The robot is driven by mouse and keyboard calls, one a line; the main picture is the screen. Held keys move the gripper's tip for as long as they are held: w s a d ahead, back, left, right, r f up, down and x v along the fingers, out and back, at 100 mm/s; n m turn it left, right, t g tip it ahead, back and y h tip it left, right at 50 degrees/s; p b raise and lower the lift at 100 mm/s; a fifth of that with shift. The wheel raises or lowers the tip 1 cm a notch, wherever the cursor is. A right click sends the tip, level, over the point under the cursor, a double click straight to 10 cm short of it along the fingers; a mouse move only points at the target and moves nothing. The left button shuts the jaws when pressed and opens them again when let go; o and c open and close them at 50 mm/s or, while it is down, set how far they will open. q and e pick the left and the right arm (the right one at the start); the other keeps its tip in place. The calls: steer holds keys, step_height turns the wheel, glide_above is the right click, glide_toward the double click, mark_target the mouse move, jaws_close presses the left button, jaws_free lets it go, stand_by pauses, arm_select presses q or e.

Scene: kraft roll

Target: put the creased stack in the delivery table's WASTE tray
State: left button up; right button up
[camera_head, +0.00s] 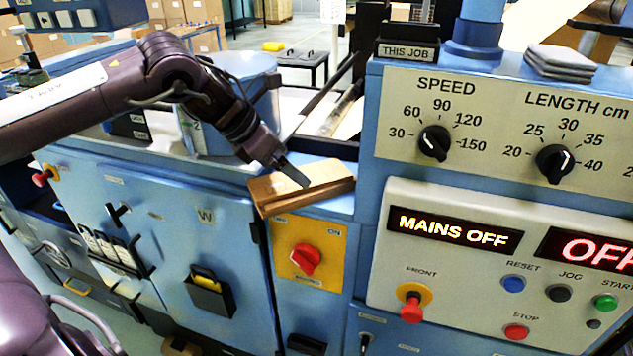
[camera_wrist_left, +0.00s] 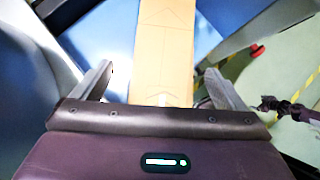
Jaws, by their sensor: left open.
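The brown kraft stack (camera_head: 318,181) lies on the blue machine ledge, left of the control panel. In the left wrist view the stack (camera_wrist_left: 165,45) shows faint chevron lines on its top face. My left gripper (camera_head: 293,174) is at the stack's upper left side in the head view, with a finger over its top. In the wrist view the left gripper (camera_wrist_left: 160,72) is open, one finger on each side of the stack's width, with visible gaps. Whether it touches the stack is unclear. I cannot make out the delivery table's WASTE tray. My right gripper is out of view.
The control panel (camera_head: 470,215) rises right of the stack and reads MAINS OFF. A red rotary switch (camera_head: 305,259) sits below the ledge. Grey pads (camera_head: 560,62) lie on the console top. A THIS JOB holder (camera_head: 407,52) stands behind the stack.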

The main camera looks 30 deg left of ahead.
arm_select(q)
steer(key=shift+s+f+p, duration=0.15)
steer(key=shift+f+p, duration=0.2)
steer(key=shift+f, duration=0.1)
steer(key=shift+d+f+p, duration=0.2)
steer(key=shift+f+p, duration=0.1)
steer(key=shift+p, duration=0.05)
steer(key=p+x, duration=0.1)
steer(key=x, duration=0.3)
steer(key=shift+d+r, duration=0.1)
steer(key=shift+d, duration=0.05)
steer(key=shift+f+p, duration=0.25)
steer(key=shift+p, duration=0.05)
steer(key=shift+w+d, duration=0.1)
steer(key=shift+w, duration=0.15)
steer(key=shift+c, duration=0.3)
steer(key=c, duration=1.2)
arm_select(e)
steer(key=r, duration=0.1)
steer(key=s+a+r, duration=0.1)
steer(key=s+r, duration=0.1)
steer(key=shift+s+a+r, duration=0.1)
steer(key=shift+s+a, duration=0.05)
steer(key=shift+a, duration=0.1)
